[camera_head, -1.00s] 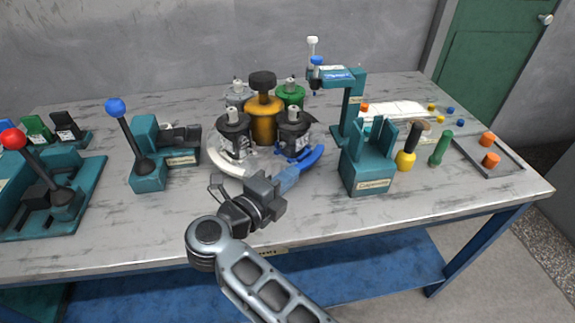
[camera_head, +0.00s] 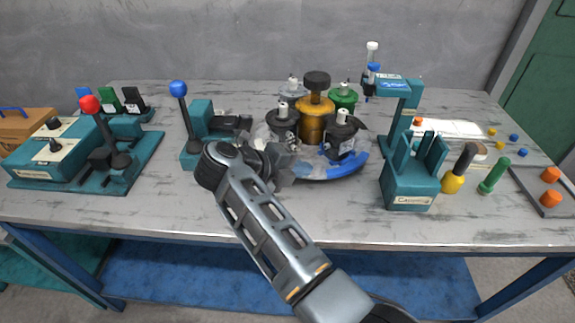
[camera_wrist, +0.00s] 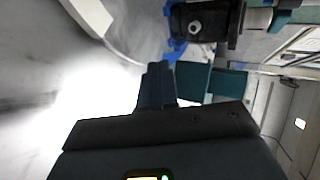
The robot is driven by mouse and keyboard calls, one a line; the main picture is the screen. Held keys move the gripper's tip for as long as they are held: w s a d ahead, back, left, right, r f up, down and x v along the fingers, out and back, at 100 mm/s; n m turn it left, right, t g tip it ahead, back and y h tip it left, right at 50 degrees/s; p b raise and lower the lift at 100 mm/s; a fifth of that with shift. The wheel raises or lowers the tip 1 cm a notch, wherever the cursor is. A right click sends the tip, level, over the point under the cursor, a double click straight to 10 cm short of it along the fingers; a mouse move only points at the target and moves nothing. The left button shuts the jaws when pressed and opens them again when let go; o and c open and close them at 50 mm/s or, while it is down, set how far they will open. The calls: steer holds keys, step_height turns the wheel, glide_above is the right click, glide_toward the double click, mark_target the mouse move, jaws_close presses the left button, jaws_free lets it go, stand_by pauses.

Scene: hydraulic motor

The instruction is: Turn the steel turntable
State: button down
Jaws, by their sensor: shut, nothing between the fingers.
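The turntable stands mid-table in the head view. Its blue rim section (camera_head: 338,170) faces the front, and a gold post (camera_head: 315,122) with a dark knob rises at its middle. Several cylindrical units stand around the post, including a black one (camera_head: 343,135) and a green one (camera_head: 343,98). My gripper (camera_head: 287,176) is at the front-left of the rim, by the left end of the blue section. Contact cannot be told. In the wrist view its fingers (camera_wrist: 157,85) are together and empty, with a white curved piece (camera_wrist: 92,14) at top left.
A blue-knobbed lever unit (camera_head: 195,150) stands left of the gripper, and a red-knobbed one (camera_head: 110,150) farther left. A teal holder (camera_head: 408,185) and teal stand (camera_head: 410,110) are close on the right. Yellow-handled (camera_head: 455,180) and green-handled (camera_head: 495,175) tools stand beyond. The front table strip is clear.

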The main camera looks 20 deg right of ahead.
mark_target(332, 163)
steer(key=shift+w+d+f+p, duration=0.2)
steer(key=shift+w+d, duration=0.15)
steer(key=shift+d, duration=0.65)
steer(key=shift+w+d+f+p, duration=0.1)
steer(key=shift+w+d+f, duration=0.2)
steer(key=shift+d, duration=0.65)
steer(key=shift+w+d+f+p, duration=0.15)
steer(key=shift+w+d, duration=0.2)
steer(key=shift+d, duration=0.65)
steer(key=shift+d, duration=0.1)
steer(key=shift+d+n, duration=0.25)
steer(key=shift+n, duration=0.05)
